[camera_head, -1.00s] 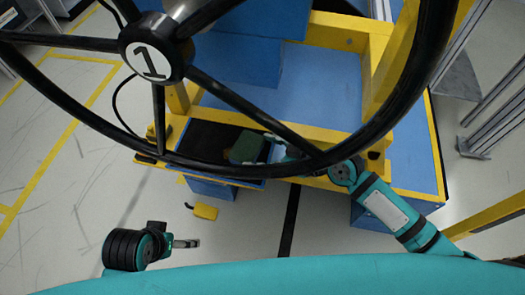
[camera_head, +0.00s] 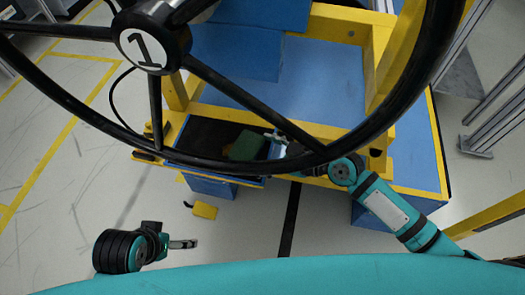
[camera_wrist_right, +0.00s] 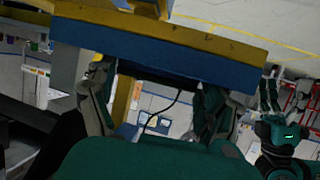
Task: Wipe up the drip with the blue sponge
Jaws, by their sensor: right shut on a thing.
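My right gripper (camera_head: 244,149) is over the black tray area (camera_head: 202,137) of the dashboard module, partly behind the steering wheel rim. I cannot make out the drip in either view. My left gripper (camera_head: 184,243) is low at the left over the floor, away from the module. Its jaw gap is not clear.
The black steering wheel (camera_head: 240,101) arches over the module, close above my right gripper. The yellow frame (camera_head: 375,65) and blue panels (camera_head: 300,85) surround the work area. A yellow tag (camera_head: 204,212) hangs below the front. The floor at the left is clear.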

